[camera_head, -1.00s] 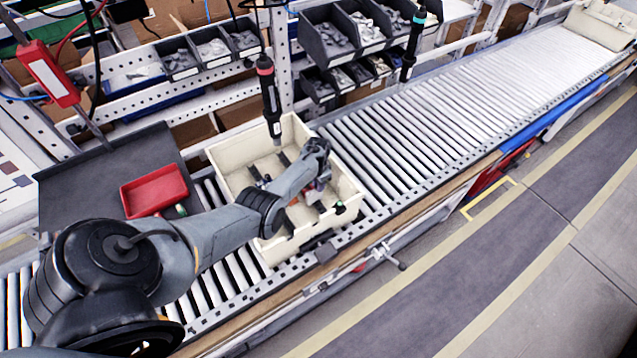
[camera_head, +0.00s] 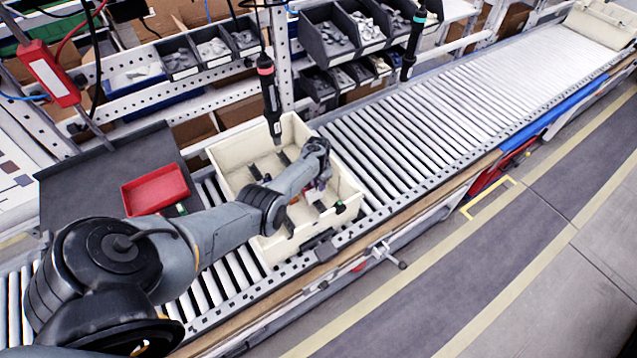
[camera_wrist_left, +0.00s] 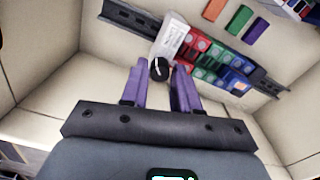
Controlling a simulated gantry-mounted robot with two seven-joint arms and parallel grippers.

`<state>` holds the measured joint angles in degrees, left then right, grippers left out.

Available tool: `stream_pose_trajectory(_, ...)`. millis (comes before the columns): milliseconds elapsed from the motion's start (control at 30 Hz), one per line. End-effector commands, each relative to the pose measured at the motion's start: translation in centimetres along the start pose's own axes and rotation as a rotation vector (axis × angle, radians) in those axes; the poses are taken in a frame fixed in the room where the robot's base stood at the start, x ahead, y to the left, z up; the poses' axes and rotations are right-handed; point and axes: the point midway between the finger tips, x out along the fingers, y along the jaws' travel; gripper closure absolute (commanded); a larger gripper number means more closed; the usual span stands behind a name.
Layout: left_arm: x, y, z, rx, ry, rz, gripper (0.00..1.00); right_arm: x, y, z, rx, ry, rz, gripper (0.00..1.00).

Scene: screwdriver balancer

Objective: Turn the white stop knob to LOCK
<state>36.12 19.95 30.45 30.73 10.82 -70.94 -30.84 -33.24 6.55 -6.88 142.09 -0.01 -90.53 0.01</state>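A round dark knob (camera_wrist_left: 158,68) with a small white mark sits beside a white module (camera_wrist_left: 171,40) on a rail inside the cream crate (camera_wrist_left: 50,62). I see no white knob, and the LOCK lettering cannot be read. My left gripper (camera_wrist_left: 160,69) has purple fingers. They stand apart, one on each side of the knob, with a narrow gap visible; contact cannot be told. In the head view my left gripper (camera_head: 319,186) reaches down into the crate (camera_head: 350,197), and its fingertips are hard to see. My right gripper is not in view.
Red, green and blue modules (camera_wrist_left: 213,62) line the rail right of the knob. The crate walls surround the gripper. A hanging screwdriver (camera_head: 270,95) is close above the crate's back edge. A red tray (camera_head: 155,190) lies left. The roller conveyor (camera_head: 450,110) is clear to the right.

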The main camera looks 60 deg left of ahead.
Motion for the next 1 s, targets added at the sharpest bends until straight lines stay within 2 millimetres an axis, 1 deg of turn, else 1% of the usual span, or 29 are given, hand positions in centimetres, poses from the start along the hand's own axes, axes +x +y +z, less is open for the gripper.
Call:
stream_pose_trajectory(33,0.0,0.0,0.0,0.000,0.000,0.000,0.62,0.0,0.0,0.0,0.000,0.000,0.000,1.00)
stream_pose_trajectory(100,0.0,0.0,0.0,0.000,0.001,0.000,0.52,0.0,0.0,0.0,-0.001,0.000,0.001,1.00)
stream_pose_trajectory(367,0.0,0.0,0.0,0.001,0.001,0.000,0.52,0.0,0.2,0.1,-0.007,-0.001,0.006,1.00)
stream_pose_trajectory(467,-0.4,0.0,0.0,0.001,0.001,-0.001,0.52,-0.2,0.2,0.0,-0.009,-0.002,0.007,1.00)
stream_pose_trajectory(567,-1.2,0.0,0.0,0.002,0.001,-0.001,0.52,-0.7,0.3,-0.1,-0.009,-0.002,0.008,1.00)
stream_pose_trajectory(700,-3.3,0.0,0.0,0.002,0.002,-0.001,0.52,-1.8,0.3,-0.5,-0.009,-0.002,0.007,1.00)
stream_pose_trajectory(1000,-8.0,0.0,0.0,0.001,0.002,-0.002,0.52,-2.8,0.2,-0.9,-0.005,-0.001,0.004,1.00)
